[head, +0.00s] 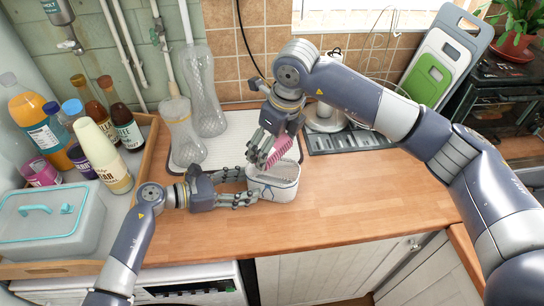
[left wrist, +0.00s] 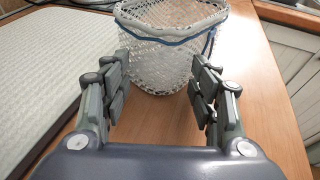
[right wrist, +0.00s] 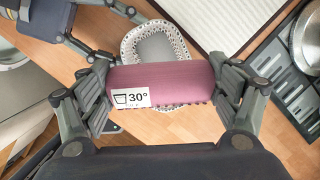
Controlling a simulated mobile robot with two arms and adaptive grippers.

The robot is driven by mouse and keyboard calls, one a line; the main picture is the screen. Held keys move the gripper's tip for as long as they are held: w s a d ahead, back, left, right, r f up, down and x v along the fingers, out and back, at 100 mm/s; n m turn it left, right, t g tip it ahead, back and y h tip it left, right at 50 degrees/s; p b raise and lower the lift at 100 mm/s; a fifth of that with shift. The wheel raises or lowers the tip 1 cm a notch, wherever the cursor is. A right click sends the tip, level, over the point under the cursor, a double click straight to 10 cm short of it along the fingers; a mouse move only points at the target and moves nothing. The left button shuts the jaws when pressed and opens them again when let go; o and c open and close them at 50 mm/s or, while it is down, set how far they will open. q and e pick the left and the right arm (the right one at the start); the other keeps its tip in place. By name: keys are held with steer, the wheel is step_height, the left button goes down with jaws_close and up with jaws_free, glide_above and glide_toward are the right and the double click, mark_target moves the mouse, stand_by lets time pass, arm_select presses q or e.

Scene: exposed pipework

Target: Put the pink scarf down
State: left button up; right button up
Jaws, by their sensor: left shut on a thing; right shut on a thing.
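The pink scarf (head: 281,150) is a rolled bundle, held over the white mesh basket (head: 275,188). In the right wrist view the scarf (right wrist: 170,80) shows a white 30° wash label, and the oval basket (right wrist: 157,40) lies beneath and beyond it. My right gripper (head: 268,152) is shut on the scarf, with fingers at both ends. The scarf is out of that view.
A white ribbed mat (head: 222,140) lies behind the basket, with clear bottles (head: 185,135) on it. A wooden tray with bottles and a teal-trimmed box (head: 50,222) stands left. A dark drainer (head: 350,140) is at back right. The wooden counter (head: 370,190) is clear at right.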

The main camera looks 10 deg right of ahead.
mark_target(272, 155)
steer(key=shift+s+d+x, duration=0.15)
steer(key=shift+x, duration=0.8)
steer(key=shift+s+d+x, duration=0.15)
steer(key=shift+s+x, duration=0.05)
steer(key=shift+x, duration=0.75)
steer(key=shift+f, duration=0.25)
steer(key=o, duration=1.1)
steer(key=shift+r, duration=0.1)
steer(key=shift+r, duration=0.3)
steer(key=v, duration=1.1)
steer(key=shift+r, duration=0.3)
